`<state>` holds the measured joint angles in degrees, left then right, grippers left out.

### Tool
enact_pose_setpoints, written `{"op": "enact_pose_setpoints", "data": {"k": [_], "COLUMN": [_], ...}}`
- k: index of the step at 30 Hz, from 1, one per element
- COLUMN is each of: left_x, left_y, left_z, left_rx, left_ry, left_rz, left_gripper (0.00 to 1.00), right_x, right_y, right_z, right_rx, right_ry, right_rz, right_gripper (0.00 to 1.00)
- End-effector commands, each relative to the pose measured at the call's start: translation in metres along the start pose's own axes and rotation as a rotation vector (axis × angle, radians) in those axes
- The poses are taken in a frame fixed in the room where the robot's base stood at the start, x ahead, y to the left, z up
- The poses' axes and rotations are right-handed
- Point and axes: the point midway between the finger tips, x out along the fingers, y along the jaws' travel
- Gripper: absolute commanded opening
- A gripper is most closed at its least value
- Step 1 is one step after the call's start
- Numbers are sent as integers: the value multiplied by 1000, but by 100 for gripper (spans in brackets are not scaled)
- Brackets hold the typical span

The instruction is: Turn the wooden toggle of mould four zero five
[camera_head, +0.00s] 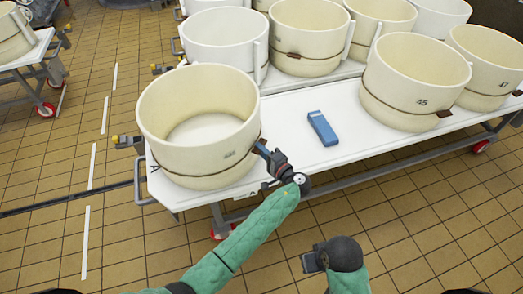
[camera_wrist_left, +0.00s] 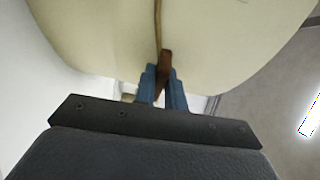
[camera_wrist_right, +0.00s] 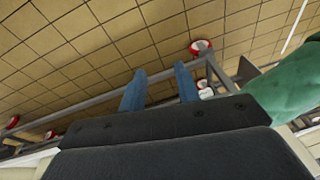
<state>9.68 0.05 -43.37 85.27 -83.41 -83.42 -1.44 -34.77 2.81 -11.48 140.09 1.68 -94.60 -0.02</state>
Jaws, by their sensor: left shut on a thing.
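A cream round mould (camera_head: 200,120) stands at the left front of the white table, with a cord around it. Its printed number is too small to read surely. The brown wooden toggle (camera_wrist_left: 165,62) sits on the cord, at the mould's front right in the head view. My left gripper (camera_head: 262,150) is at the mould's wall, its blue fingers (camera_wrist_left: 163,88) shut on the toggle, one on each side. The fingers hide part of the toggle. My right gripper (camera_wrist_right: 160,85) is low in front of the table, its blue fingers apart and nothing between them.
A blue block (camera_head: 322,128) lies on the white table (camera_head: 290,105) right of the mould. A mould marked 45 (camera_head: 412,80) and several others stand to the right and behind. The tiled floor (camera_head: 430,220) in front is clear.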

Motion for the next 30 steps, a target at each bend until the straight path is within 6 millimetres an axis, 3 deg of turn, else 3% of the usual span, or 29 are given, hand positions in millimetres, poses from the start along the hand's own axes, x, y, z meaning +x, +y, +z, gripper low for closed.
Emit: {"op": "enact_pose_setpoints", "data": {"k": [4, 5, 8, 19, 30], "left_x": [0, 0, 0, -6, -59], "left_y": [1, 1, 1, 2, 3], "left_z": [0, 0, 0, 0, 0], "left_rx": [1, 1, 1, 0, 0], "left_ry": [0, 0, 0, 1, 1], "left_rz": [1, 1, 1, 1, 3], "left_gripper": [0, 16, 34, 34, 34], "right_x": [0, 0, 0, 3, 33], "right_y": [0, 0, 0, 0, -13], "right_z": [0, 0, 1, 0, -7], "right_rx": [1, 0, 0, 0, -21], "right_ry": [-1, -1, -1, 1, 52], "right_rz": [-1, -1, -1, -2, -36], "right_gripper": [32, 32, 32, 32, 32]}}
